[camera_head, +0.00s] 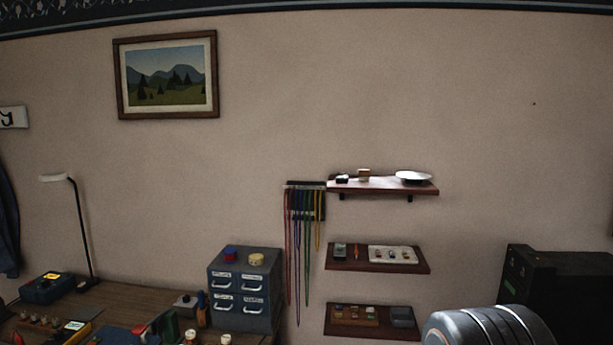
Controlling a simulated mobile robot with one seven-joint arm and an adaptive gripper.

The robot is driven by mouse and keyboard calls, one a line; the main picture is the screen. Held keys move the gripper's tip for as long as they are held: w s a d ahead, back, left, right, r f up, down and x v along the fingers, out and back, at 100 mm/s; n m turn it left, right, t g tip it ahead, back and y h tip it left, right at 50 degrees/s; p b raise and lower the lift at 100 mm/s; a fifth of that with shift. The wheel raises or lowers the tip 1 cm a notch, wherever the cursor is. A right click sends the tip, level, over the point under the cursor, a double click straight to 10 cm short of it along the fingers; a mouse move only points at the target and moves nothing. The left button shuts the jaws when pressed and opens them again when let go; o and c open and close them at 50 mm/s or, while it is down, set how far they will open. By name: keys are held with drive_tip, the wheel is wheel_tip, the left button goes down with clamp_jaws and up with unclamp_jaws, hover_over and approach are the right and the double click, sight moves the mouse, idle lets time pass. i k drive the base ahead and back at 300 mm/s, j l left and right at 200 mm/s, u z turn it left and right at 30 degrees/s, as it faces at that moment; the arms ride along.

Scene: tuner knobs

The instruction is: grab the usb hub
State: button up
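I cannot make out a USB hub for certain; the small items are too small to name surely. Small candidates are a dark block (342,179) on the top wall shelf, a dark item (340,250) on the middle shelf, and a grey box (186,301) on the desk. A rounded grey metal part at the bottom right looks like my own arm. My gripper is not in view.
A wooden desk (130,297) at the lower left holds a lamp (78,225), a blue box (47,287) and a grey drawer cabinet (245,290). Coloured cords (300,235) hang beside three wall shelves (400,188). A dark cabinet (565,290) stands at the right.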

sight(341, 178)
drive_tip(key=i+l+u, duration=0.2)
drive_tip(key=i+l, duration=0.2)
drive_tip(key=i+l+u, duration=0.2)
drive_tip(key=i+l, duration=0.2)
drive_tip(key=i+l+u, duration=0.2)
drive_tip(key=i+l, duration=0.15)
drive_tip(key=l, duration=0.25)
